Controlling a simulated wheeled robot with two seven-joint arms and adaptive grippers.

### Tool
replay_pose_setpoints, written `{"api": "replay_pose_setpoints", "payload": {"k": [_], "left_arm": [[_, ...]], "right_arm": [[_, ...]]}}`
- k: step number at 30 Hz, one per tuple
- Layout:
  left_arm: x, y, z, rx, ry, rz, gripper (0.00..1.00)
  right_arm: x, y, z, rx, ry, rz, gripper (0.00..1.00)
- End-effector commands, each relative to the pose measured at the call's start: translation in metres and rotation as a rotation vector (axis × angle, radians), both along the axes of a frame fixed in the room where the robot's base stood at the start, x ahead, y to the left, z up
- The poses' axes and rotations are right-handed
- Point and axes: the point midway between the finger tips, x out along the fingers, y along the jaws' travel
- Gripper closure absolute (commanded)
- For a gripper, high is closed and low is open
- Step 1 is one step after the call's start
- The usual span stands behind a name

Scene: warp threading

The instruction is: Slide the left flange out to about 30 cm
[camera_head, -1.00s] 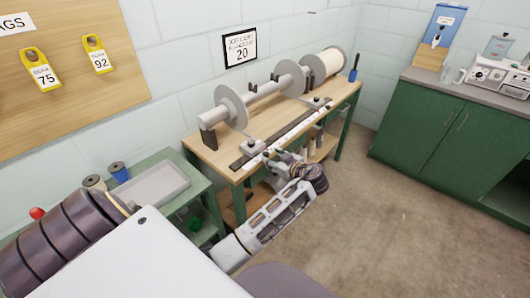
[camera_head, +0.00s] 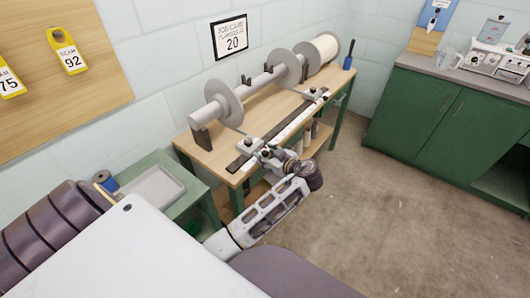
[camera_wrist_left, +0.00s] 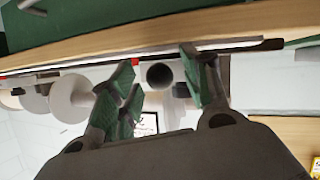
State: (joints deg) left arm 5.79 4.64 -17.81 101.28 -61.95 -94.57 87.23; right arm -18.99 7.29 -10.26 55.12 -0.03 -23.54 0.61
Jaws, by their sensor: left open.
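The left flange (camera_head: 223,103) is a grey disc near the left end of a horizontal grey beam (camera_head: 256,83) above the wooden bench. Below it, a light carriage (camera_head: 263,149) with a dark knob sits by the left part of a dark and white ruled rail (camera_head: 284,129). My left gripper (camera_head: 273,157) is at this carriage, in front of the bench edge. In the left wrist view its green fingers (camera_wrist_left: 160,83) are spread, with a dark round knob end (camera_wrist_left: 160,75) between them. Whether they touch it I cannot tell. My right gripper is out of view.
A second disc (camera_head: 282,66), a cream roll (camera_head: 325,50) and a second carriage (camera_head: 313,94) are farther right. A job card on the wall (camera_head: 230,38) reads 20. A grey tray (camera_head: 153,190) stands on a green cart at left. The floor at right is clear.

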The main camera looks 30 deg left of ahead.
Motion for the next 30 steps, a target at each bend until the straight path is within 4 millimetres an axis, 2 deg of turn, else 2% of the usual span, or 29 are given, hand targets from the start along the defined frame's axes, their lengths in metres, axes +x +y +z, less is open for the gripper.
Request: {"api": "replay_pose_setpoints", "payload": {"k": [9,21,30], "left_arm": [[-0.0005,-0.0004,-0.0002,0.0,0.0,0.0,0.53],[-0.0005,-0.0003,-0.0002,0.0,0.0,0.0,1.0],[-0.003,-0.0004,-0.0006,0.0,0.001,0.001,1.0]], "right_arm": [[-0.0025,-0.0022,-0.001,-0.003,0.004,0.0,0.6],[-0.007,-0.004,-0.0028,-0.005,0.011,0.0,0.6],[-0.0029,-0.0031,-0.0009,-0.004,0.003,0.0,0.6]]}}
